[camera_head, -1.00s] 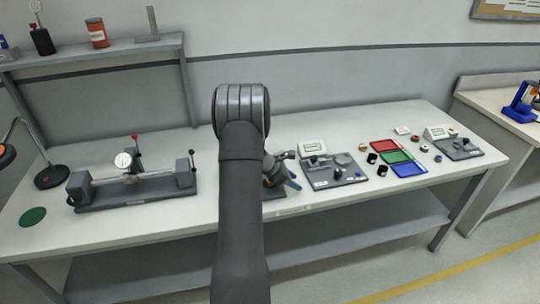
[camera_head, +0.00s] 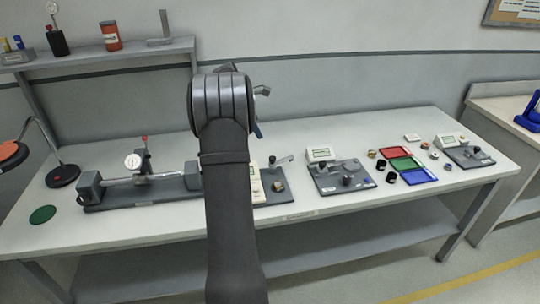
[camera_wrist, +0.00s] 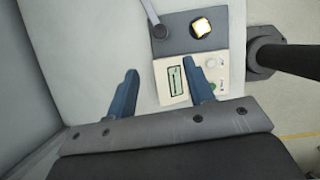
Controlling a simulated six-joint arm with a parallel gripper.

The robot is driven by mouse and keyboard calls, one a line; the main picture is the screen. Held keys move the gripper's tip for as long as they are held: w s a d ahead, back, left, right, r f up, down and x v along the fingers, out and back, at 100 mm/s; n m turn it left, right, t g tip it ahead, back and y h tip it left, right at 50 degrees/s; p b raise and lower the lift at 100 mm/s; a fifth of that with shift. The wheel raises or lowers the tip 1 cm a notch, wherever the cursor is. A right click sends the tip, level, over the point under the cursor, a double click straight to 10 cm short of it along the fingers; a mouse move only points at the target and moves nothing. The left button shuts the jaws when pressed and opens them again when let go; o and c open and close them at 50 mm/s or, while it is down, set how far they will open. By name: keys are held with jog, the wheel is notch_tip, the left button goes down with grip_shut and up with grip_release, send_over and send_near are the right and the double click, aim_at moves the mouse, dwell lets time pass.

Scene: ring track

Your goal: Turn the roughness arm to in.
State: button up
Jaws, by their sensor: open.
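The roughness unit has a cream panel with a small display (camera_head: 254,184) and a dark base, partly hidden behind my arm in the head view. The panel also shows in the wrist view (camera_wrist: 208,72). Its grey roughness arm (camera_head: 284,160) slants up to the right over the base; in the wrist view the arm (camera_wrist: 152,14) runs to a round pivot. My gripper (camera_wrist: 160,68) is open and empty above the panel, apart from the arm.
A dial gauge bench (camera_head: 135,187) stands to the left. A second grey unit (camera_head: 341,176), red, green and blue trays (camera_head: 405,163) and another unit (camera_head: 465,153) stand to the right.

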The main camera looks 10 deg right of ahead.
aim_at(272, 158)
jog(key=x, duration=1.4)
jog(key=shift+d, duration=0.15)
grip_shut()
